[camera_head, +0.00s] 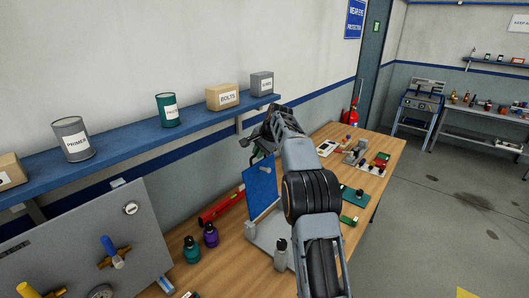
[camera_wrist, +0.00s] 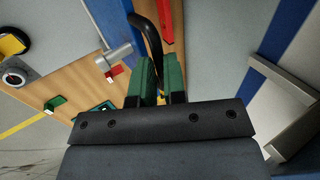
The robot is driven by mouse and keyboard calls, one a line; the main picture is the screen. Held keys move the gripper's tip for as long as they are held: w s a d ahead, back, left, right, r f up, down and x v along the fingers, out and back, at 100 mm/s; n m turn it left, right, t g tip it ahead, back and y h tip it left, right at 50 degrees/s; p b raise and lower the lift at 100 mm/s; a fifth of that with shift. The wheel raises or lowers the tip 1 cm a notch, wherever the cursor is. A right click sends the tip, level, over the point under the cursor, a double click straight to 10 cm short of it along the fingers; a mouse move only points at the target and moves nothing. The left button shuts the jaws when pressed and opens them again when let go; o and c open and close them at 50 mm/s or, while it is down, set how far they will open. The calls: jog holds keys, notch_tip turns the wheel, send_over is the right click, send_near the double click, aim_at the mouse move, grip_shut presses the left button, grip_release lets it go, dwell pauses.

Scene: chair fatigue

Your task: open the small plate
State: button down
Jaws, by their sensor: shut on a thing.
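The small plate, a blue panel (camera_head: 262,187), stands tilted up on a pale grey base (camera_head: 268,236) on the wooden bench. A dark blue strip in the wrist view (camera_wrist: 108,24) looks like the same panel seen from close by. My gripper (camera_head: 264,146) is at the upper edge of the panel, partly hidden by my own arm. In the wrist view my gripper's green fingers (camera_wrist: 161,72) are shut on a black curved handle (camera_wrist: 150,30). Where the handle joins the panel cannot be made out.
A blue shelf (camera_head: 130,145) with cans and boxes runs along the wall behind. Open floor lies to the right.

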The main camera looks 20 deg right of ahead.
jog(key=shift+w+a+r, duration=0.15)
jog(key=shift+w, duration=0.2)
jog(key=c, duration=1.2)
grip_release()
jog(key=v, duration=1.3)
jog(key=shift+a+r, duration=0.2)
jog(key=shift+r, duration=0.15)
